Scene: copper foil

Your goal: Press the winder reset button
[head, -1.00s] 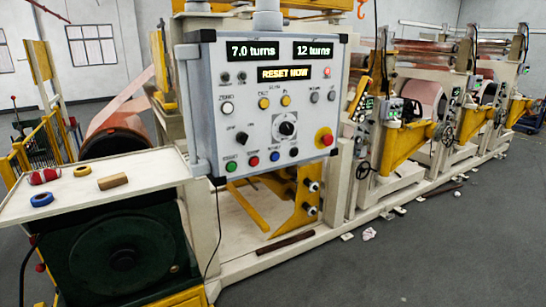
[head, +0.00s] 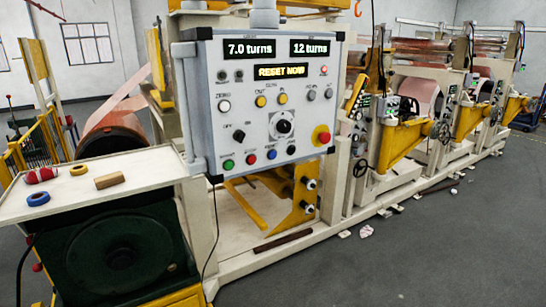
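The winder's grey control panel (head: 210,140) faces me at the centre of the head view. Its displays read "7.0 turns" (head: 249,49), "12 turns" (head: 311,48) and "RESET NOW" (head: 281,71). A white button (head: 224,106) sits under a label that looks like "ZERO". Two yellow buttons (head: 260,101) are to its right. Neither gripper is in view.
A red mushroom button on yellow (head: 321,135) is at the panel's lower right. A pale side table (head: 105,202) at left carries tape rolls (head: 38,198) and a wooden block (head: 109,181). Yellow-armed roller stations (head: 400,145) run right. Grey floor (head: 430,250) is open at lower right.

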